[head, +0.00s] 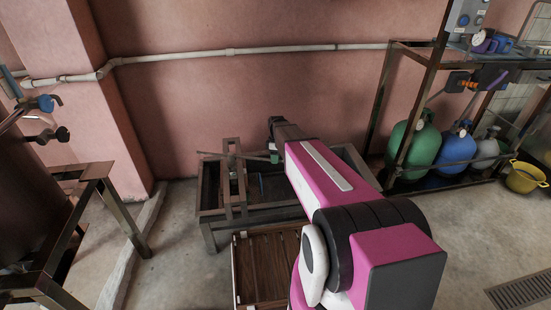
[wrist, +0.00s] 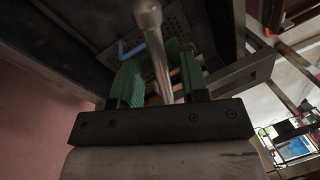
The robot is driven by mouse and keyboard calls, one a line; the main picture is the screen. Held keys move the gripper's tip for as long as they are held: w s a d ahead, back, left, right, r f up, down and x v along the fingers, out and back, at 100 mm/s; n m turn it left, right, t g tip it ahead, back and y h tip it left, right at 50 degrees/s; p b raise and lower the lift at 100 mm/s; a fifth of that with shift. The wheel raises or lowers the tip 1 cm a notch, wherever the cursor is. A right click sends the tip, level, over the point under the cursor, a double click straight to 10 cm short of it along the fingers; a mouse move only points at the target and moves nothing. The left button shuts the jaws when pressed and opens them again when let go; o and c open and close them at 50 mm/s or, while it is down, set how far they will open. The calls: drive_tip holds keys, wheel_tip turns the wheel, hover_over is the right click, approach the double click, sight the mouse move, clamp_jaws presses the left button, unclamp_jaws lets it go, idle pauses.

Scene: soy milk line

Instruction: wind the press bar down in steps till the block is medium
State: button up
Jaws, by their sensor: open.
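The press (head: 228,190) is a dark metal frame with uprights, standing at the left part of a low metal trough. A thin bar (head: 240,156) runs across its upper part toward my gripper (head: 274,157), which is mostly hidden behind my arm at its right end. In the wrist view, my gripper (wrist: 160,80) is open, with green finger pads on both sides of a grey metal rod (wrist: 157,55) with a rounded end. The rod stands between the fingers; contact with the pads cannot be told. The block is not discernible in either view.
The metal trough (head: 208,215) stands by the pink wall, with a slatted wooden crate (head: 262,262) in front. A metal stand (head: 95,190) is at left. Gas cylinders (head: 413,140) and a yellow pot (head: 525,178) are at right. Floor (head: 185,265) is clear between stand and crate.

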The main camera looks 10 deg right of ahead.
drive_tip(key=shift+c, duration=0.3)
clamp_jaws()
drive_tip(key=s+a+m, duration=0.4)
drive_tip(key=s, duration=0.4)
drive_tip(key=shift+a+m+y, duration=0.3)
drive_tip(key=shift+y, duration=0.1)
drive_tip(key=shift+o, duration=0.3)
unclamp_jaws()
drive_tip(key=shift+r, duration=0.1)
drive_tip(key=v, duration=1)
drive_tip(key=shift+r, duration=0.35)
drive_tip(key=shift+s, duration=0.1)
